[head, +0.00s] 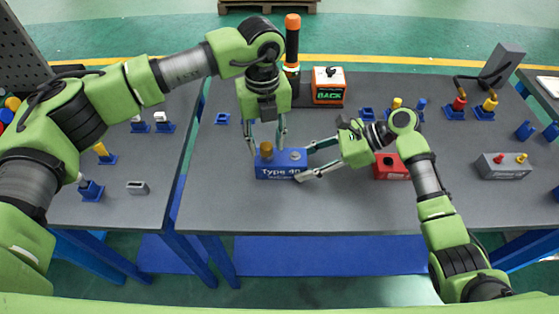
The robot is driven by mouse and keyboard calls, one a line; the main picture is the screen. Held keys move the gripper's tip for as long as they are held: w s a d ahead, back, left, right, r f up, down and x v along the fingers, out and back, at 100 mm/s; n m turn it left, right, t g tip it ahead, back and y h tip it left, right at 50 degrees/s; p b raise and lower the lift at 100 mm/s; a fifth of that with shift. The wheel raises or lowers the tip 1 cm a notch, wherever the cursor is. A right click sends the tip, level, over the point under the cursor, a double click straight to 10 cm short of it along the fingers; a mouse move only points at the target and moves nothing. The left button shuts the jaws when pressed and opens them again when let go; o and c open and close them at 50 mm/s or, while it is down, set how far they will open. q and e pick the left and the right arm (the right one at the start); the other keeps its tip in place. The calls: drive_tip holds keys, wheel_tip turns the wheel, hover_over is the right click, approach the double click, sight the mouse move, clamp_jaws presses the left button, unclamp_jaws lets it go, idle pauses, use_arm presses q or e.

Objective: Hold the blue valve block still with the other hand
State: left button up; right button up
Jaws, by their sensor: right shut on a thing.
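The blue valve block (282,171), marked "Type 40", sits on the grey table in the head view. It has a brass knob (266,149) on its left top and a round silver fitting (296,156) on its right top. My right gripper (303,163) comes in from the right and is shut on the block's right end, with one finger at the far side and one at the near side. My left gripper (267,142) points down above the block's left part. Its fingers are apart, on either side of the brass knob, with no clear contact.
A red block (391,167) stands right of my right gripper. Behind are an orange-and-black box (328,86) and an orange-topped column (292,45). A grey block (503,165) and several small blue stands are further right. The table's front strip (300,214) is clear.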

use_arm(q)
drive_tip(key=m, duration=0.9)
idle(0.3)
clamp_jaws()
drive_tip(key=shift+r, duration=0.1)
drive_tip(key=n, duration=0.5)
drive_tip(key=shift+r, duration=0.1)
idle(0.3)
